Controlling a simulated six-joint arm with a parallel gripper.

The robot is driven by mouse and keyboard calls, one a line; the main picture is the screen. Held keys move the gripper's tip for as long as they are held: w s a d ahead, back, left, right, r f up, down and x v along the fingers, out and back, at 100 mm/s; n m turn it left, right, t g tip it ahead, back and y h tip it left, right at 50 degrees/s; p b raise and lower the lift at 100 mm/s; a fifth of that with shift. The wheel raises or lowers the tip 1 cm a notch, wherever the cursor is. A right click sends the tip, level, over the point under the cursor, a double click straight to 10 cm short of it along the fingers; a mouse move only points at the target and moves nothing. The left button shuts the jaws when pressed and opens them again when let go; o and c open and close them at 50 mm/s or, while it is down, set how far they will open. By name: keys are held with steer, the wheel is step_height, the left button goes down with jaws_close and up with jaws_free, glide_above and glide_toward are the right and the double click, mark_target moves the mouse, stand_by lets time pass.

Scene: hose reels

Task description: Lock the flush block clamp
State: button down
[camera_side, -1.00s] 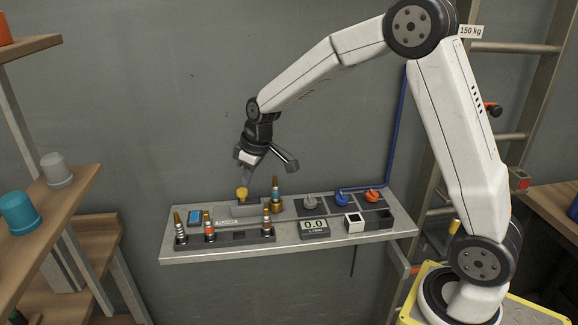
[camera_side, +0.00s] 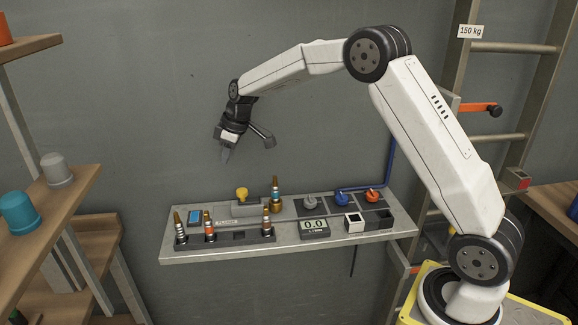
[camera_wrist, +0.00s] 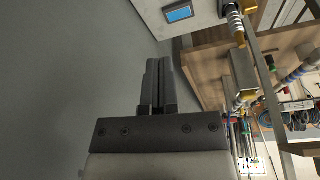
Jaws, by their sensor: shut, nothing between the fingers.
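The flush block (camera_side: 246,209) is a grey block at the back left of the shelf. A yellow knob (camera_side: 241,193) stands upright on it, and I take this for its clamp; its locking state is too small to tell. A fitting with a brown tip and blue and white bands (camera_side: 275,192) stands at the block's right end. My gripper (camera_side: 225,156) is shut and empty, in the air above and a little left of the knob, apart from it. In the wrist view my gripper's closed fingers (camera_wrist: 157,70) show with nothing between them.
A black rack (camera_side: 240,238) with several banded fittings lies in front of the block. Wooden shelves (camera_side: 60,200) stand at left.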

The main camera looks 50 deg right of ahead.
mark_target(244, 188)
steer(key=shift+f, duration=0.1)
steer(key=shift+x, duration=4.8)
steer(key=shift+s+d, duration=0.45)
steer(key=shift+s, duration=0.35)
steer(key=shift+s+d, duration=0.5)
steer(key=shift+s, duration=0.3)
steer(key=shift+s+d+f, duration=0.1)
steer(key=shift+s+d, duration=1.2)
steer(key=shift+w+a, duration=0.55)
steer(key=shift+w, duration=0.35)
steer(key=shift+w+a, duration=0.55)
steer(key=shift+w, duration=0.35)
steer(key=v, duration=1)
